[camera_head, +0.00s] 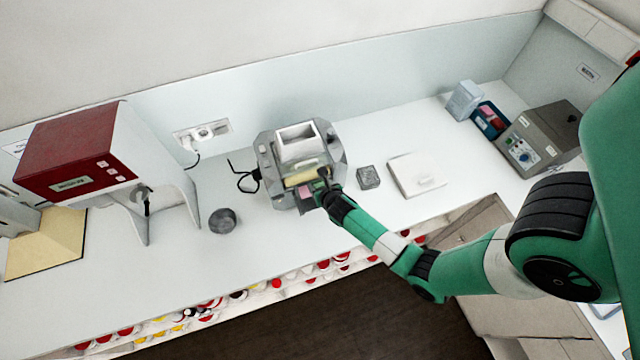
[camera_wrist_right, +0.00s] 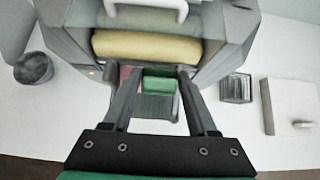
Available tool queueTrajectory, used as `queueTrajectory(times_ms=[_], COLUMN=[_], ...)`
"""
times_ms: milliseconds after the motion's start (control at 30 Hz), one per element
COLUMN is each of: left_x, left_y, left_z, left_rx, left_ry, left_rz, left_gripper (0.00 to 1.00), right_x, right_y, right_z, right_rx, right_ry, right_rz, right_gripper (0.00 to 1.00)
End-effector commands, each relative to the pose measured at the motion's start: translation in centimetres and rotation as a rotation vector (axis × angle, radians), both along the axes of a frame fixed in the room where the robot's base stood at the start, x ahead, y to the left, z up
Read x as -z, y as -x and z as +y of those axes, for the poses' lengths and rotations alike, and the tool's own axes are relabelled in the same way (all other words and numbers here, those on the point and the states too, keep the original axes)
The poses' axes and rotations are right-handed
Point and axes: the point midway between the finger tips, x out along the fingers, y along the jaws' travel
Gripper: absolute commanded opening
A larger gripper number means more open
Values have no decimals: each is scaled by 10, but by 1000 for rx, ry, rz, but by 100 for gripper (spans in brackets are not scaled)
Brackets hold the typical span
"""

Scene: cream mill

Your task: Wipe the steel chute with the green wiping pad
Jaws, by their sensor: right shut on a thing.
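The grey mill (camera_head: 267,160) stands on the counter with a white hopper on top and a cream roller (camera_wrist_right: 148,47) at its front. Below the roller, the steel chute (camera_wrist_right: 157,108) slopes out; in the head view it is mostly hidden by my gripper. My right gripper (camera_wrist_right: 158,80) is shut on the green wiping pad (camera_wrist_right: 160,86) and holds it at the upper part of the chute, just under the roller. I cannot tell whether the pad touches the steel. A pink patch (camera_wrist_right: 127,76) shows left of the pad. My left gripper is in neither view.
A dark round bowl (camera_head: 223,221) stands left of the mill. A small grey block (camera_head: 368,177) and a white lidded slab (camera_head: 418,174) lie to the right. A red-topped machine (camera_head: 75,150) stands far left and a grey control box (camera_head: 540,137) far right.

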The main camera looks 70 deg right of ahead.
Motion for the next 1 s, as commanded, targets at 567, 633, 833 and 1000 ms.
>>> queueTrajectory(times_ms=[567,633,833,1000], left_x=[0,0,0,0], left_y=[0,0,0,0], left_z=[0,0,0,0], left_rx=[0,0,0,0], left_ry=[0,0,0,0], left_rz=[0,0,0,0], left_gripper=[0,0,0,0], right_x=[38,39,39,39], right_y=[19,20,21,21], right_z=[26,28,28,28], right_rx=[0,0,1,1], right_ry=[-2,-1,-1,-1], right_rz=[1,1,0,0], right_gripper=[14,14,14,14])
